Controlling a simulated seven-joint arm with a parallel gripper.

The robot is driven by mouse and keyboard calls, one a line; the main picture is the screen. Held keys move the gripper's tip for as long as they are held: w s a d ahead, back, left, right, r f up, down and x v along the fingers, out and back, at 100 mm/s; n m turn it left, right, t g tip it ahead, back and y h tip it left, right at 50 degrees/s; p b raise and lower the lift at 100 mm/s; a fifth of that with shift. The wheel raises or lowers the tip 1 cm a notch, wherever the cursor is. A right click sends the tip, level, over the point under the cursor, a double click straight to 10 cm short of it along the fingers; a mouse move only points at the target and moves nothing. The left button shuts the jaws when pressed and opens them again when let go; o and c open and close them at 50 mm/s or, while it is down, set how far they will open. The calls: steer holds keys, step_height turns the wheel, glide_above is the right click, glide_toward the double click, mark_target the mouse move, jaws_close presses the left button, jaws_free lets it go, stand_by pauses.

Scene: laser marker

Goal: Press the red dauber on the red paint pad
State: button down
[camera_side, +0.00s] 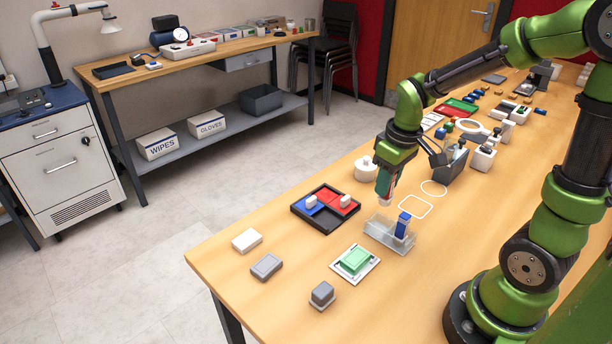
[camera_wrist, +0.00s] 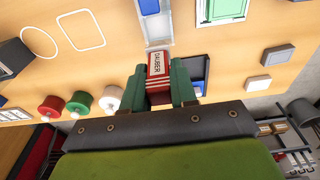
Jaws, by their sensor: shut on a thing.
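My gripper (camera_side: 385,188) is shut on the red dauber, held upright above the table at the back left end of the clear holder (camera_side: 403,245). In the wrist view the red dauber (camera_wrist: 158,66), labelled DAUBER, sits between my two green fingers (camera_wrist: 159,88). A blue dauber (camera_side: 403,226) stands in the clear holder. The red paint pad (camera_side: 333,199) lies beside a blue pad (camera_side: 309,208) in a black tray (camera_side: 325,229), left of my gripper. In the wrist view my finger and the dauber hide part of this tray.
A green pad (camera_side: 355,260) on a white plate, a grey block (camera_side: 266,267), a white block (camera_side: 247,240) and a grey-topped block (camera_side: 322,294) lie at the front. A white round pot (camera_side: 366,170) stands behind. White outlines (camera_side: 415,206) mark clear table to the right.

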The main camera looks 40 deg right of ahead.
steer(key=w, duration=1.7)
steer(key=shift+w+f, duration=0.15)
steer(key=shift+f, duration=3.15)
steer(key=shift+f, duration=0.65)
step_height(320, 180, up, 7)
